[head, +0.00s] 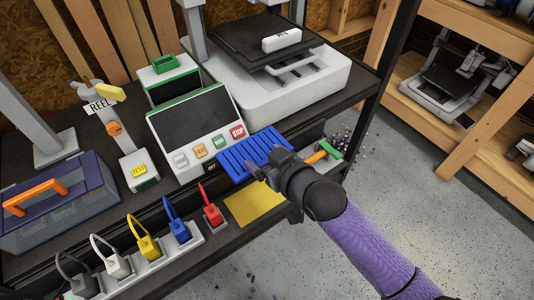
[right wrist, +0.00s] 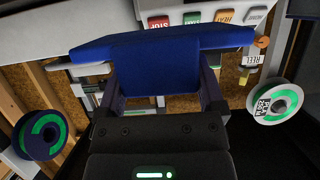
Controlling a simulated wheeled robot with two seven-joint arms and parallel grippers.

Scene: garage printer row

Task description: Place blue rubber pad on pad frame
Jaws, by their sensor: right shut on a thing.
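The blue rubber pad (head: 250,152) is a ribbed slab in front of the printer's control panel in the head view. My right gripper (head: 263,168) is shut on its near edge and holds it out over the bench's front edge. In the right wrist view the pad (right wrist: 155,62) sits between the two fingers and blocks much of the view. I cannot tell from the head view whether the pad touches the bench. No part is clearly recognisable as the pad frame. My left gripper is not in view.
The control panel (head: 196,125) stands beside the white printer (head: 300,105) with its dark bed. A yellow sheet (head: 254,204) lies below the pad. A row of coloured plugs (head: 145,248), a blue toolbox (head: 60,215) and a green-orange tool (head: 326,152) are nearby.

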